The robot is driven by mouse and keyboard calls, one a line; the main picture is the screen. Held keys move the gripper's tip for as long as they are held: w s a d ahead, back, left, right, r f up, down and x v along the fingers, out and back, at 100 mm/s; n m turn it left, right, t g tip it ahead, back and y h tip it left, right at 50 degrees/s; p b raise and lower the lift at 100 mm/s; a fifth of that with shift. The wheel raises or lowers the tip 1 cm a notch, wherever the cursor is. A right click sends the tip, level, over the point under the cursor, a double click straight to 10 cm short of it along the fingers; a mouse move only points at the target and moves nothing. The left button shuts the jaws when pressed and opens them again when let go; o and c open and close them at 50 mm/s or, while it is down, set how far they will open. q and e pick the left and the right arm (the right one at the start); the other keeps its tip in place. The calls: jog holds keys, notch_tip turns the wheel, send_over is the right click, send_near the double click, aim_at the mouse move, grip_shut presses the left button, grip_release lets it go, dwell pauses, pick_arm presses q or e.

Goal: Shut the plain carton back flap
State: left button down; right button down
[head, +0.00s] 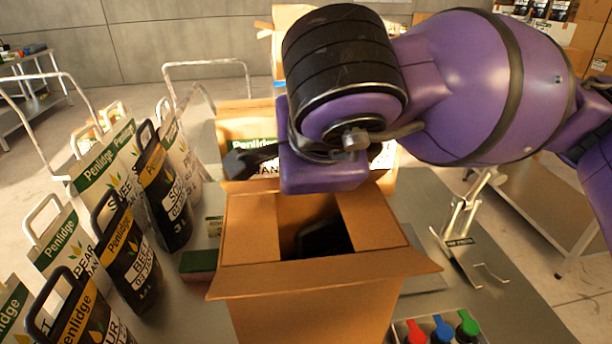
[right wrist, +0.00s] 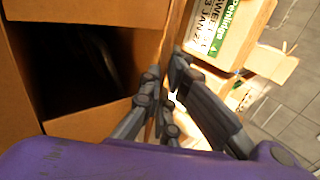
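The plain carton (head: 305,312) stands open on the table in the middle of the head view. Its left flap (head: 250,228) and right flap (head: 372,220) lie inward over the sides of the opening. The front flap (head: 325,274) is spread outward toward me. A dark item shows inside the carton. My right gripper (head: 240,163) is at the carton's back edge, pointing left. In the right wrist view its fingers (right wrist: 166,68) sit on either side of the thin brown back flap (right wrist: 178,22), apparently closed on it. My left gripper is out of view.
Another open carton (head: 255,107) with Penlidge packs stands behind. Several Penlidge bags (head: 165,190) with handles line the left. Bottles with coloured caps (head: 441,328) sit front right, with a metal stand (head: 462,240) beyond. My right arm covers much of the back.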

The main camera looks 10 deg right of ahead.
dwell(0.3)
jog(key=c, duration=2)
grip_release()
jog(key=v, duration=1.2)
jog(key=shift+s, duration=0.1)
